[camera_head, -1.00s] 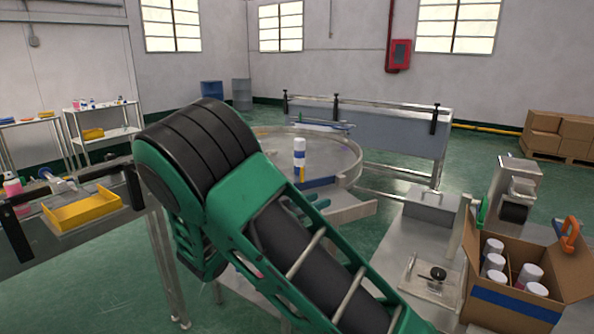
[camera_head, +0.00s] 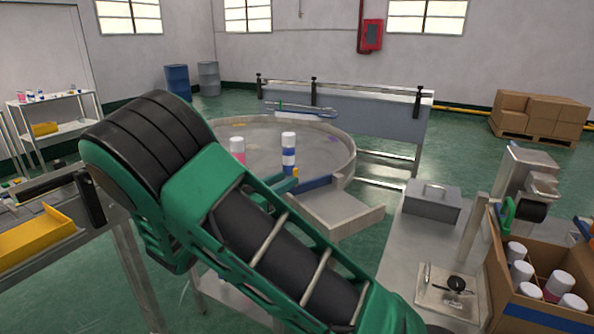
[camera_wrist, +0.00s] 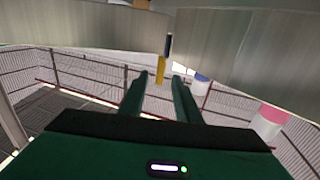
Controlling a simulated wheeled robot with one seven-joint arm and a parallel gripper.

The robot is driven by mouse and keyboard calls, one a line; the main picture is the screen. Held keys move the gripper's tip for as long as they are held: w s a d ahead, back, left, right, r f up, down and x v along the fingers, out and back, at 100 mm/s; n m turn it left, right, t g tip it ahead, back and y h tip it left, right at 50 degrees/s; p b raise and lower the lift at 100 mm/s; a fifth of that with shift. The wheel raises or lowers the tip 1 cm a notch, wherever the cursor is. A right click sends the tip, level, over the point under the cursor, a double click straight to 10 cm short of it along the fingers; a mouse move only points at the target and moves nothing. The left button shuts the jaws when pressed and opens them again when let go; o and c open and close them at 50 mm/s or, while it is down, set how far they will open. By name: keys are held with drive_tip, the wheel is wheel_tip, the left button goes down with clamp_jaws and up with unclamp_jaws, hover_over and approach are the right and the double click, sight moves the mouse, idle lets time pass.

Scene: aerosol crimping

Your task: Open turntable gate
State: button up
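The round metal turntable (camera_head: 345,155) stands in the middle of the head view with a raised rim. At its front right opening is a blue gate bar (camera_head: 318,183) with a small yellow upright piece (camera_head: 295,173) at its left end. In the wrist view the yellow-and-dark handle piece (camera_wrist: 161,68) stands upright ahead, between the lines of my two green fingers. My gripper (camera_wrist: 161,88) is open, its fingers apart and nothing seen gripped. In the head view my arm hides most of the gripper; a bit of green shows beside the yellow piece. Whether they touch cannot be told.
A blue-and-white can (camera_head: 288,153) and a pink can (camera_head: 238,150) stand on the turntable. A metal chute (camera_head: 340,212) lies at its front right. A bench with a carton of cans (camera_head: 540,300) is at right. A yellow tray (camera_head: 35,238) is at left.

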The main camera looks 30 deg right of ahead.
drive_tip(key=x, duration=0.9)
drive_tip(key=shift+w+d, duration=0.15)
drive_tip(key=shift+d, duration=0.05)
clamp_jaws()
drive_tip(key=shift+a, duration=0.15)
